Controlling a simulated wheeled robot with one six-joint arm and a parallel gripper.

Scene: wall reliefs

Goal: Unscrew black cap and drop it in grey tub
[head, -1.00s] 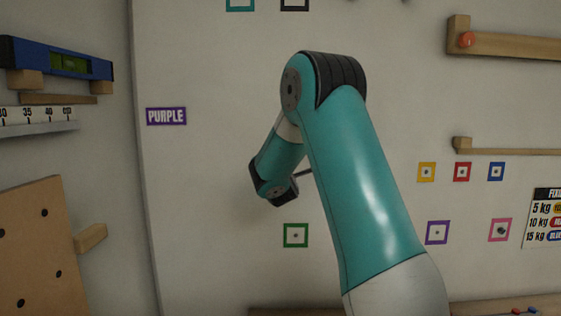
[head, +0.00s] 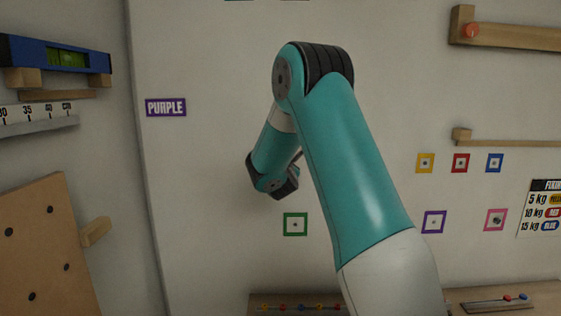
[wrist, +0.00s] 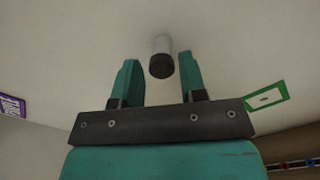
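The black cap (wrist: 161,67) shows in the wrist view as a dark round end on a pale grey cylinder (wrist: 162,45) that stands out from the white wall. My gripper (wrist: 158,61) is open, with one teal finger on each side of the cap in the picture. The cap looks near the fingertips, with a visible gap to the left finger and a narrow one to the right. I cannot tell its exact depth. In the head view my arm hides the cap and most of the gripper. The grey tub is not visible in either view.
A green square marker (head: 295,224) is on the wall below my wrist, and a purple label (head: 166,107) is to the left. Wooden ledges (head: 297,304) with small coloured parts run along the bottom. A pegboard (head: 43,250) and spirit level (head: 57,56) are at left.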

